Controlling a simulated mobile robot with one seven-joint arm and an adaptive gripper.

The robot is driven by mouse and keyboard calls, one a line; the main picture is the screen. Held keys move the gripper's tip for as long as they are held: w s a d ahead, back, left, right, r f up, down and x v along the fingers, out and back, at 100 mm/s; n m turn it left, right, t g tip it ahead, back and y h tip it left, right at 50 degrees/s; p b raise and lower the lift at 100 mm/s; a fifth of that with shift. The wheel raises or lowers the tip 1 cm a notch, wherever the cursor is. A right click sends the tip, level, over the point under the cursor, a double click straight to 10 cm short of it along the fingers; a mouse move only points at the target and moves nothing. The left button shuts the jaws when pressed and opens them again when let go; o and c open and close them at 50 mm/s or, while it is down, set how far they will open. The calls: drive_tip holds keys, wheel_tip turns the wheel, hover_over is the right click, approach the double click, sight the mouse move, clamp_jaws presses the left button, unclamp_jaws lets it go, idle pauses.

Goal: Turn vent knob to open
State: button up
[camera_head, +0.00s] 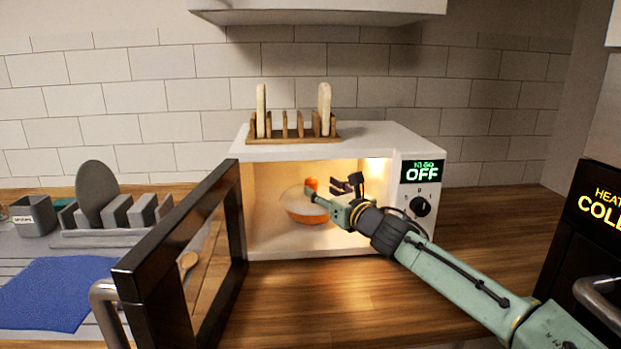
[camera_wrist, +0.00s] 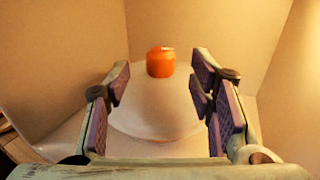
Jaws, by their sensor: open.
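The orange vent knob (camera_head: 310,184) sits on top of a pale domed lid (camera_head: 293,202) inside the lit microwave (camera_head: 275,150). The lid covers an orange bowl (camera_head: 305,217). My gripper (camera_head: 330,192) reaches into the microwave from the right and partly covers the lid. In the wrist view the knob (camera_wrist: 160,62) stands upright at the top of the lid (camera_wrist: 157,110). There my open gripper (camera_wrist: 161,80) has its fingers apart, one on each side of the knob, with gaps to it. No contact shows.
The microwave door (camera_head: 190,265) stands open at the left. Its control panel has a black dial (camera_head: 420,207) and a display (camera_head: 422,171) reading OFF. A wooden rack (camera_head: 290,138) with bread slices stands on top. The microwave's walls are close around my gripper.

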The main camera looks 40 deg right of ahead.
sight(315, 184)
drive_tip(key=w, duration=0.2)
drive_tip(key=w+p, duration=0.1)
drive_tip(key=w, duration=0.1)
drive_tip(key=w+d+p, duration=0.1)
drive_tip(key=w, duration=0.1)
drive_tip(key=shift+w, duration=0.25)
